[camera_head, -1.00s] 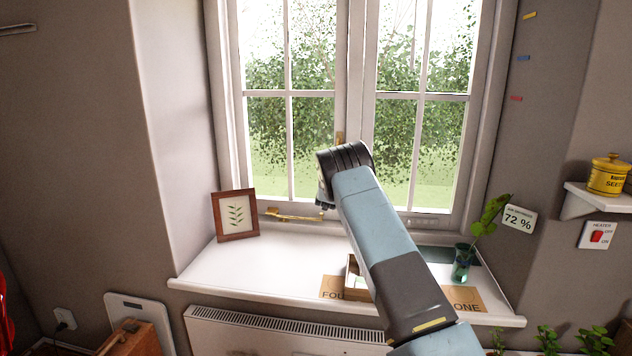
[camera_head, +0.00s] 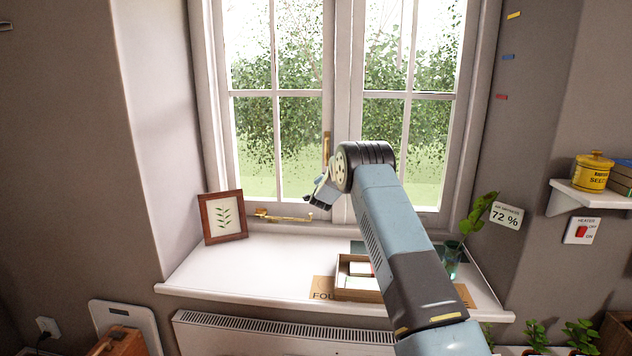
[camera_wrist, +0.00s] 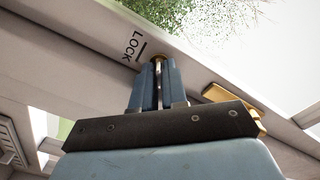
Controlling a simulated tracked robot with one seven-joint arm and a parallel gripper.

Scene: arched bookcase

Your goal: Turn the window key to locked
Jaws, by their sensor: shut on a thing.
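The window key shows in the wrist view as a small brass piece (camera_wrist: 158,59) at my fingertips, mostly hidden between them. My gripper (camera_wrist: 157,72) is shut on it, against the pale window frame. The word LOCK (camera_wrist: 132,46) and a dark line beside it are printed on the frame, right by the fingertips. In the head view my gripper (camera_head: 313,197) is at the low middle of the window (camera_head: 340,110), where the two sashes meet. The key cannot be made out there, and I cannot tell which way it is turned.
A brass window handle (camera_head: 327,148) stands upright above my gripper. A brass stay (camera_head: 284,216) lies along the bottom frame to the left. The sill (camera_head: 225,270) holds a framed leaf picture (camera_head: 222,217), an open box (camera_head: 357,290) and a plant in a glass (camera_head: 452,258).

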